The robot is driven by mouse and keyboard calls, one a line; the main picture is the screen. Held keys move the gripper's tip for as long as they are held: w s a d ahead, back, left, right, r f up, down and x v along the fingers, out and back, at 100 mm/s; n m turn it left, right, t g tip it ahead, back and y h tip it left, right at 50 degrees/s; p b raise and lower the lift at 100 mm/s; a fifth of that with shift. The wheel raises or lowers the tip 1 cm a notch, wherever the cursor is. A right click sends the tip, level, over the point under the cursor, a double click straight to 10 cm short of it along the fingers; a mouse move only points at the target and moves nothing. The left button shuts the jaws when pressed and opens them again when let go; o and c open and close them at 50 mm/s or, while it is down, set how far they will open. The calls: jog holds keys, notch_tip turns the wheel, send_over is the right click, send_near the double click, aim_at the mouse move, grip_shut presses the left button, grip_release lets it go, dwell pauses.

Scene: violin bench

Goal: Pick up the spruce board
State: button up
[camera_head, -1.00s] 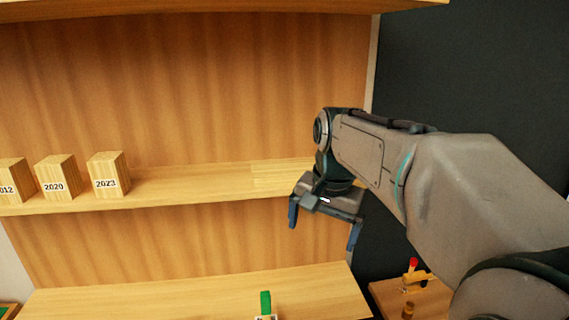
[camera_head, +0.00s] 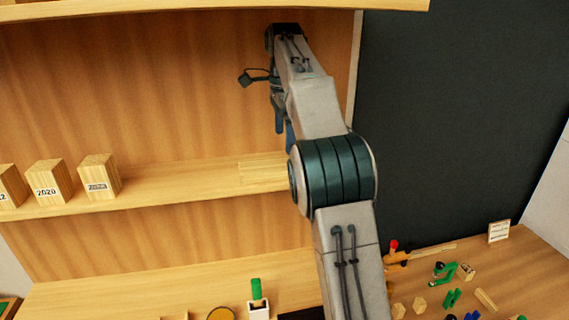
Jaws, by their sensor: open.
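A pale, flat wooden piece that looks like the spruce board (camera_head: 262,173) lies on the middle shelf near its right end. Its colour is close to the shelf's, so its edges are faint. My gripper (camera_head: 284,132) is above the shelf near the board's right side, pointing down with its blue fingers apart. It is open and touches nothing that I can see. My arm hides part of the gripper and the shelf's right end.
Several labelled wooden blocks (camera_head: 99,176) stand on the shelf at left. An upper shelf (camera_head: 200,6) runs above my gripper. The lower surface (camera_head: 130,290) holds a green-handled item (camera_head: 257,292). A side bench (camera_head: 530,270) at right carries small tools and blocks. The shelf between blocks and board is clear.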

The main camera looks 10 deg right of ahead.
aim_at(285, 163)
jog(key=shift+w+d+f, duration=0.1)
jog(key=shift+w+f, duration=0.05)
jog(key=shift+f, duration=3.5)
jog(key=c, duration=1.2)
